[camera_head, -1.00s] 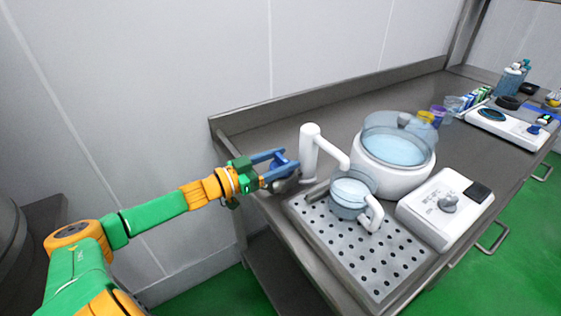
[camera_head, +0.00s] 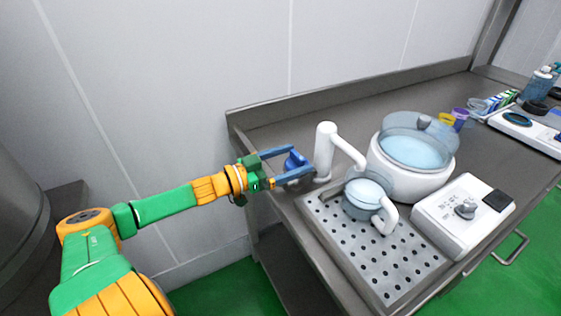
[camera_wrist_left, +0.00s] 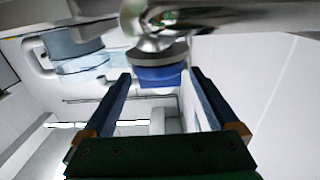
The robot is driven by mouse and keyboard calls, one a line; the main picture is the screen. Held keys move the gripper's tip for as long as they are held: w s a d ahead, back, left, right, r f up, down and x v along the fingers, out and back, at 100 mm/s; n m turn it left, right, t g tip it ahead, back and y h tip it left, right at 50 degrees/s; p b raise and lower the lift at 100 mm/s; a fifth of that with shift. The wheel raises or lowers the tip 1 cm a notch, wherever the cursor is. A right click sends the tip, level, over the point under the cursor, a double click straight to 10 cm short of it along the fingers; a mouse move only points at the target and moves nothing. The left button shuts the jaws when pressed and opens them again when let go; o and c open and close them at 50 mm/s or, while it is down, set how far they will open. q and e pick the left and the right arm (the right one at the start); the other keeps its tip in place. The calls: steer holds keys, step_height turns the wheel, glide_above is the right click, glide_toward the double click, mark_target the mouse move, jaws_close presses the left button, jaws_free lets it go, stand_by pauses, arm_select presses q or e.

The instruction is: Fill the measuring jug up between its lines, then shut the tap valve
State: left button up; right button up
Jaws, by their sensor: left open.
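The measuring jug (camera_head: 360,208), clear with a white handle, stands under the spout of the white tap (camera_head: 325,150) on a perforated drip tray (camera_head: 340,262). Its top looks pale blue; its lines and exact level cannot be made out. A blue valve knob (camera_head: 294,160) is beside the tap's left side. My left gripper (camera_head: 302,160) is open, its fingers on either side of the knob. In the left wrist view, the blue knob (camera_wrist_left: 157,77) sits below a shiny metal fitting (camera_wrist_left: 153,40), between the open fingertips (camera_wrist_left: 159,75), with gaps on both sides. My right gripper is not in view.
A white round vessel with a clear lid (camera_head: 412,180) stands behind the jug. A white device with a dial (camera_head: 464,210) is right of the tray. Cups, bottles and another device (camera_head: 520,130) stand at the far right. The back counter is largely clear.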

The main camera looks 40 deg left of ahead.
mark_target(295, 158)
arm_select(q)
steer(key=p+v, duration=0.2)
steer(key=v, duration=0.2)
steer(key=shift+s+a+r, duration=0.1)
steer(key=shift+s+r, duration=0.05)
steer(key=shift+s, duration=0.05)
steer(key=shift+s+a, duration=0.15)
steer(key=shift+s, duration=0.3)
